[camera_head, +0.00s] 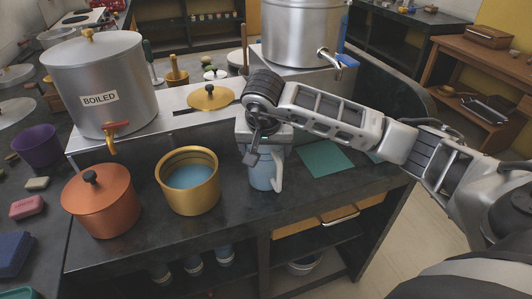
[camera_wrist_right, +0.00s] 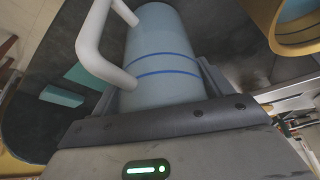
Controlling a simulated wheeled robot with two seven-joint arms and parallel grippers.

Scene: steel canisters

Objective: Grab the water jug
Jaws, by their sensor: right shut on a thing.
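The water jug (camera_head: 265,176) is light blue with a white handle and stands on the dark counter. My right gripper (camera_head: 264,150) is above it and shut on it, hiding its top in the head view. In the right wrist view the jug (camera_wrist_right: 165,62) shows blue stripes, and its white handle (camera_wrist_right: 92,45) is at the left, outside the grip. My right gripper (camera_wrist_right: 160,105) has its fingers on either side of the jug's body. My left gripper is not in view.
A brass pot (camera_head: 188,199) with blue contents and a lidded copper pot (camera_head: 100,203) stand left of the jug. A green mat (camera_head: 325,159) lies to its right. Behind are a steel "BOILED" canister (camera_head: 97,75) and another steel canister (camera_head: 300,35), both with taps.

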